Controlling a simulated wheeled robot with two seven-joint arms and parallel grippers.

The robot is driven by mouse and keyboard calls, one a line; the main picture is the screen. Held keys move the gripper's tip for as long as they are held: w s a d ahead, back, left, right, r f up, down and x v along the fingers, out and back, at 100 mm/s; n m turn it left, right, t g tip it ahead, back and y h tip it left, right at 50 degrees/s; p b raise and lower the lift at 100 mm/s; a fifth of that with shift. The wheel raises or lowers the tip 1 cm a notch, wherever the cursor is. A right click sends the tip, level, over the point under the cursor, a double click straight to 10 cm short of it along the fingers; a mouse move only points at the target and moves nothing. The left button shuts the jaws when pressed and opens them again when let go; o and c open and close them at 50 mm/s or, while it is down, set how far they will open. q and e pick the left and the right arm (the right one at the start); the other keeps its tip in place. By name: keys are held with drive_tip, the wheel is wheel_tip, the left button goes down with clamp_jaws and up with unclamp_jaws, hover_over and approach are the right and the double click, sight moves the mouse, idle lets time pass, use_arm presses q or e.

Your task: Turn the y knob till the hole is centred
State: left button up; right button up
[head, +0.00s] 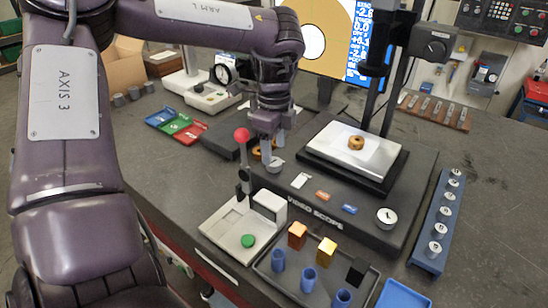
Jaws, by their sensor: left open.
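The video scope (315,215) is a dark base with a pale stage (375,160); a brass ring (356,143) with a hole lies on the stage. The screen (340,20) behind shows a tan disc with a white round hole (312,42) towards the picture's left. One silver knob (276,166) is at the base's left end, another (386,218) at its front right corner; I cannot read which is y. My left gripper (271,152) points down, open, just above the left knob; whether it touches is unclear. My right gripper is out of view.
A red-balled lever (242,136) stands on a white fixture (240,228) left of the gripper. A black tray (270,262) with blue cups and blocks is in front. A blue rack (436,225) of silver pegs stands right. The grey bench right of it is clear.

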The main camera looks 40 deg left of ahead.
sight(274, 161)
use_arm(q)
wheel_tip(274, 161, down, 4)
drive_tip(key=shift+f, duration=0.1)
drive_tip(key=c, duration=1)
drive_tip(key=shift+m, duration=0.3)
